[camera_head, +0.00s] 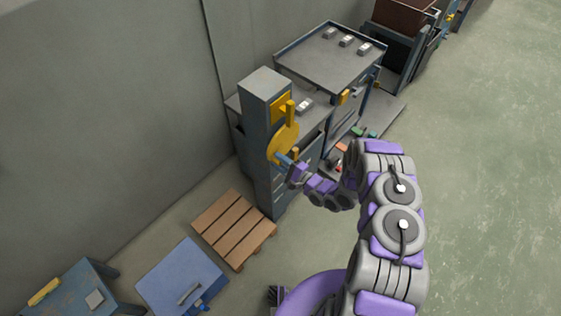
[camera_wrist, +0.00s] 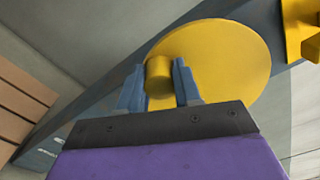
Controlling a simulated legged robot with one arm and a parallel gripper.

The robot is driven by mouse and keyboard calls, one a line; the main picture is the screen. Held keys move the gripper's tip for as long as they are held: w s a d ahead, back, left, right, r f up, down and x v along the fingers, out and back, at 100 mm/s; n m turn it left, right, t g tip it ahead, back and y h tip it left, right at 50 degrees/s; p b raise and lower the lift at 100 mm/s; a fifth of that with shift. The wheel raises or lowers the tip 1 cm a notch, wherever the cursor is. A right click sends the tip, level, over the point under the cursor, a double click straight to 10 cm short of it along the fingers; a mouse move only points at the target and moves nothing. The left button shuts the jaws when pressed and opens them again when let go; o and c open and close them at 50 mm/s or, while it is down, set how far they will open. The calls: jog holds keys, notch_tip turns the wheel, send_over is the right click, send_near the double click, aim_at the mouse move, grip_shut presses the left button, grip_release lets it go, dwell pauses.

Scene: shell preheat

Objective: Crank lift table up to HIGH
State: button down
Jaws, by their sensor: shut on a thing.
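A yellow crank disc (camera_head: 282,145) is mounted on the front of a tall blue-grey column (camera_head: 259,130). My gripper (camera_head: 284,161) is at the lower left part of the disc. In the wrist view the disc (camera_wrist: 222,62) fills the upper middle, and a short yellow crank knob (camera_wrist: 159,72) stands out from it. My gripper (camera_wrist: 160,85) has a blue finger on each side of the knob and is shut on it. A yellow pointer or bracket (camera_head: 290,112) shows above the disc. The column (camera_wrist: 85,125) runs diagonally behind the disc. The table's height mark cannot be read.
A wooden pallet (camera_head: 234,228) lies on the floor left of the column's foot. A blue box (camera_head: 182,277) stands at the lower left. Grey cabinets (camera_head: 325,60) stand behind and right of the column. The floor (camera_head: 475,180) at the right is clear.

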jog(key=shift+w+d+r, duration=0.15)
jog(key=shift+w+r, duration=0.05)
jog(key=shift+w, duration=0.05)
jog(key=c, duration=1.1)
grip_release()
jog(key=o, duration=0.3)
jog(key=shift+f, duration=0.1)
jog(key=shift+s, duration=0.1)
jog(key=p+v, duration=0.1)
jog(key=v, duration=1.6)
jog(key=shift+s+f, duration=0.1)
jog(key=shift+s, duration=0.05)
